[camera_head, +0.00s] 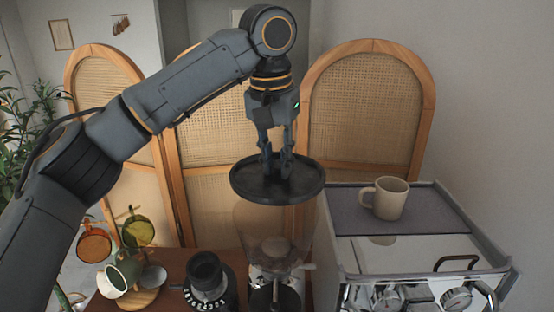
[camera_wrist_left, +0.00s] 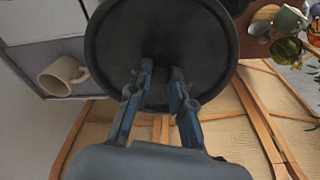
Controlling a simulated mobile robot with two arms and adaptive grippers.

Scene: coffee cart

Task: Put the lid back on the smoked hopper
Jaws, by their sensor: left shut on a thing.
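The round dark lid (camera_head: 306,182) is held level, right over the smoked hopper (camera_head: 268,222), a see-through container on the grinder (camera_head: 275,293). My left gripper (camera_head: 277,168) comes down from above and is shut on the middle of the lid, probably on a knob that its fingers hide. In the left wrist view the lid (camera_wrist_left: 115,50) fills the top middle beyond the fingers (camera_wrist_left: 160,82). The lid hides the hopper's rim, so I cannot tell whether they touch. My right gripper is not in view.
A beige mug (camera_head: 390,198) stands on the espresso machine (camera_head: 440,213) at the right. A small black grinder-like device (camera_head: 207,280) stands left of the hopper. A mug tree with several cups (camera_head: 138,231) is further left. Rattan screens (camera_head: 365,110) stand behind.

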